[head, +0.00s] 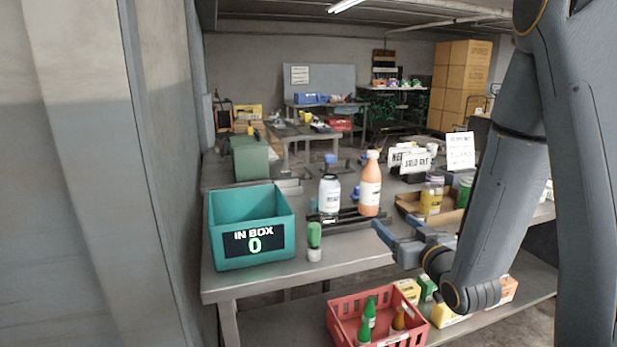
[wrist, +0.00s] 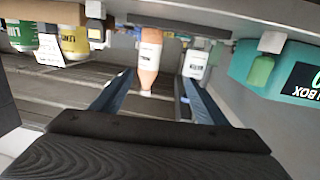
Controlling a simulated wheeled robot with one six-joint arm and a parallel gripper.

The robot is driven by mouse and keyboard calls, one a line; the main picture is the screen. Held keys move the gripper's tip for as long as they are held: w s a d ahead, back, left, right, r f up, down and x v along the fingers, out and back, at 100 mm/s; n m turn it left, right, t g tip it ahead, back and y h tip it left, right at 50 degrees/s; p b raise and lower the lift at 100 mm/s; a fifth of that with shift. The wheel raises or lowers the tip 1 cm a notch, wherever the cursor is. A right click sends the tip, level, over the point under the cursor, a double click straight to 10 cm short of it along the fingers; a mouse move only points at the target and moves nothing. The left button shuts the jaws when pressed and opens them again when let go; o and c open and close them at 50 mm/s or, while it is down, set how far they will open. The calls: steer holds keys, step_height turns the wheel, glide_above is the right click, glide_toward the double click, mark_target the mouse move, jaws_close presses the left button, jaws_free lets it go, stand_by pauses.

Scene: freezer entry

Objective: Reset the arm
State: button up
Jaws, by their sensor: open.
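My gripper (head: 390,243) is open and empty, held at the front of the grey table, just right of the bottles. In the wrist view my two blue fingers (wrist: 150,95) stand apart with nothing between them. An orange bottle (head: 370,185) with a white label stands upright behind the fingers; it also shows in the wrist view (wrist: 149,62). A clear white-labelled bottle (head: 329,194) with a blue cap stands left of it. A small green bottle (head: 314,240) stands nearer the front edge.
A teal box (head: 225,247) marked "IN BOX 0" stands at the table's left end. A red crate (head: 340,325) with bottles and several small cartons (head: 408,290) sit on the lower shelf. A cardboard tray (head: 408,204) with jars lies behind my gripper. Signs (head: 459,150) stand farther back.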

steer(key=s+f+m+g+h, duration=0.2)
steer(key=s+f+g+h, duration=0.2)
steer(key=s+f+g, duration=0.55)
steer(key=s+a+r+g, duration=0.1)
steer(key=s+g, duration=0.5)
steer(key=s, duration=1.1)
steer(key=shift+a+m+g, duration=0.3)
steer(key=shift+a+g, duration=0.05)
steer(key=shift+a, duration=0.35)
